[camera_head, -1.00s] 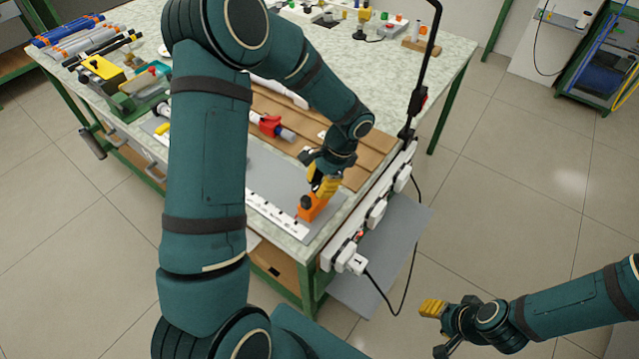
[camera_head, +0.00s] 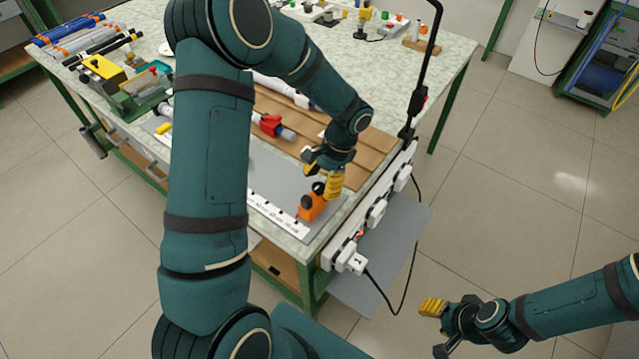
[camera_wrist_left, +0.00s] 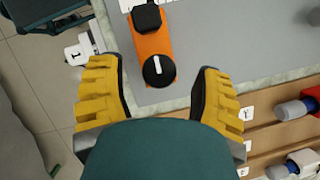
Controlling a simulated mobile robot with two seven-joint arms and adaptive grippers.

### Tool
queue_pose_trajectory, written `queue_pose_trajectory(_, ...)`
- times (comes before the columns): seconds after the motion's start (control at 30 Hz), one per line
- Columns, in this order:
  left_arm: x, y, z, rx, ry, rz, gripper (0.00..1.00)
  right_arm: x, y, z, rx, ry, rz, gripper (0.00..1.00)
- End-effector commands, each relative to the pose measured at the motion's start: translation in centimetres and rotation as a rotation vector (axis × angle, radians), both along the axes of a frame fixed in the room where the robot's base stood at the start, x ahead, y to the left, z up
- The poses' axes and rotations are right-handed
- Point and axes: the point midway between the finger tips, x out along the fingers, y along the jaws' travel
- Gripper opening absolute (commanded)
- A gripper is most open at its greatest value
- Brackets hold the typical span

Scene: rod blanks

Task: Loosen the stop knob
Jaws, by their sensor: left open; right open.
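The orange stop block (camera_head: 311,209) sits at the near right end of the white scale strip (camera_head: 278,215) on the grey plate. In the left wrist view the orange block (camera_wrist_left: 151,38) carries a round black knob (camera_wrist_left: 159,71) with a white line on it, and a black square part at its far end. My left gripper (camera_head: 325,181) is open just above the block. In the wrist view its yellow fingers (camera_wrist_left: 158,98) stand apart on either side, with the knob just ahead between them, not gripped. My right gripper (camera_head: 437,328) is open and empty, away over the floor.
Wooden slats (camera_head: 345,157) with rods and a red clamp (camera_head: 270,125) lie behind the plate. A black upright post (camera_head: 419,90) and power sockets (camera_head: 376,214) line the table's right edge. Small parts stand at the back.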

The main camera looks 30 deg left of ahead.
Motion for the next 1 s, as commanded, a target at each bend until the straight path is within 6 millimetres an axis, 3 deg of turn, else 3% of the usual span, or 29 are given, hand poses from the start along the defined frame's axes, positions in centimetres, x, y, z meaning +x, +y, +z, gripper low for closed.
queue_pose_trajectory(0.5,3.3,-1.6,8.7,-0.001,-0.002,0.000,0.66,0.0,0.0,0.0,0.000,0.000,0.000,0.47)
queue_pose_trajectory(0.7,3.8,-1.9,10.2,-0.002,-0.001,-0.001,0.66,0.0,0.0,0.0,0.000,0.000,0.000,0.47)
queue_pose_trajectory(1.0,3.8,-1.9,10.4,-0.002,0.001,0.001,0.66,0.0,0.0,0.0,0.000,0.000,0.000,0.47)
